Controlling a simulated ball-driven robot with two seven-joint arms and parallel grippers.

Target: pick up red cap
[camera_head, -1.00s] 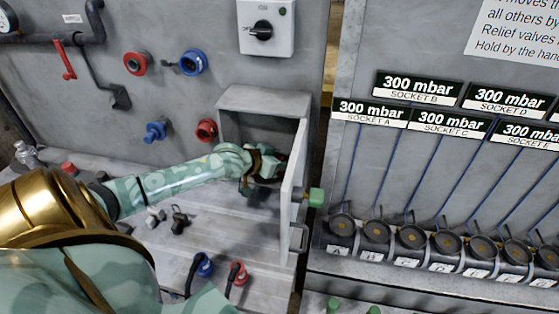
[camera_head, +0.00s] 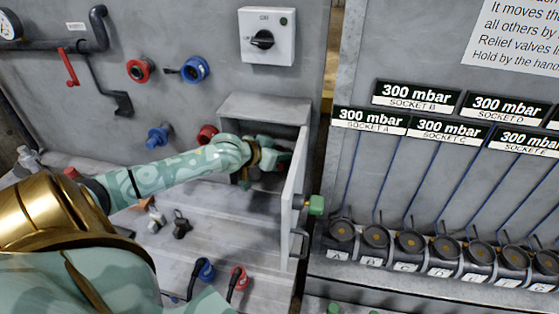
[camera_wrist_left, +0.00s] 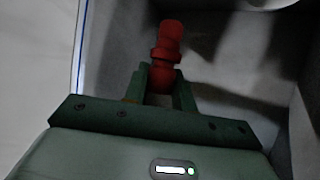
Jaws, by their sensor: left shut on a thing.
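The red cap (camera_wrist_left: 165,50), a small red piece with a waisted shape, stands between the fingers of my left gripper (camera_wrist_left: 160,85) in the left wrist view. The fingers are shut on its lower part, and its upper part sticks out beyond them. In the head view my left gripper (camera_head: 270,155) reaches into an open grey box (camera_head: 262,106) on the wall. A little dark red (camera_head: 284,160) shows at its tips there; the rest of the cap is hidden. My right gripper is in no view.
Red (camera_head: 140,71) and blue (camera_head: 195,69) fittings sit on the wall. Hoses with blue (camera_head: 204,269) and red (camera_head: 239,277) ends lie on the bench below.

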